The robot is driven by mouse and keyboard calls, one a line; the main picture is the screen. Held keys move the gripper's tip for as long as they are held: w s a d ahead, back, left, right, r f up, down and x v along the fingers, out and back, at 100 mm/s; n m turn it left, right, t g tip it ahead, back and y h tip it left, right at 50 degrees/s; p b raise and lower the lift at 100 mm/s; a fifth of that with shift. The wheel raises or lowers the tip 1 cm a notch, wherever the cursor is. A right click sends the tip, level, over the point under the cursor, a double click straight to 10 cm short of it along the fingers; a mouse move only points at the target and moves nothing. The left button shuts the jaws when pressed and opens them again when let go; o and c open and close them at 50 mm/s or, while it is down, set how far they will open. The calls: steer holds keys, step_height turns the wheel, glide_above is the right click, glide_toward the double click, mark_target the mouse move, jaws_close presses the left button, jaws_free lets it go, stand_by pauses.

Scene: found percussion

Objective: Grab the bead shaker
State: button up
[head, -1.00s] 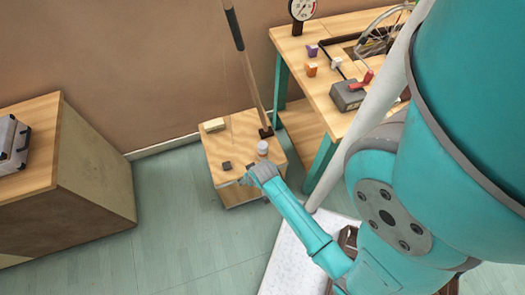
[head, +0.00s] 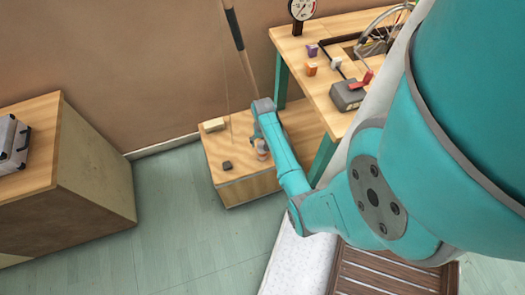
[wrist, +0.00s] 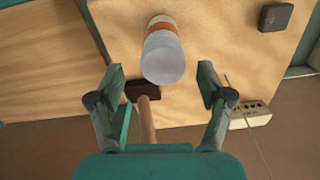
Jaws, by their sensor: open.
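The bead shaker appears to be a white cylinder with an orange band (wrist: 163,50), standing on a low wooden box (wrist: 215,60) in the wrist view. In the head view the shaker (head: 262,150) is partly hidden by my arm. My gripper (wrist: 161,74) is open and empty, with one finger on each side of the shaker's near end and a gap to both. In the head view my gripper (head: 260,128) is above the box, its fingers hard to make out.
A dark block (head: 227,165) and a cream block (head: 214,125) sit on the box. A long wooden handle (head: 232,25) leans behind it; its dark foot (wrist: 141,90) is close to the shaker. A workbench (head: 310,85) stands right, a cabinet (head: 75,170) left.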

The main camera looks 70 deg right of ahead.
mark_target(262, 155)
steer(key=shift+a+f, duration=0.15)
steer(key=shift+f, duration=1.5)
steer(key=shift+a+f, duration=0.15)
steer(key=shift+f, duration=1.45)
steer(key=shift+c, duration=0.3)
steer(key=c, duration=1.2)
steer(key=shift+r, duration=0.1)
steer(key=shift+c, duration=0.2)
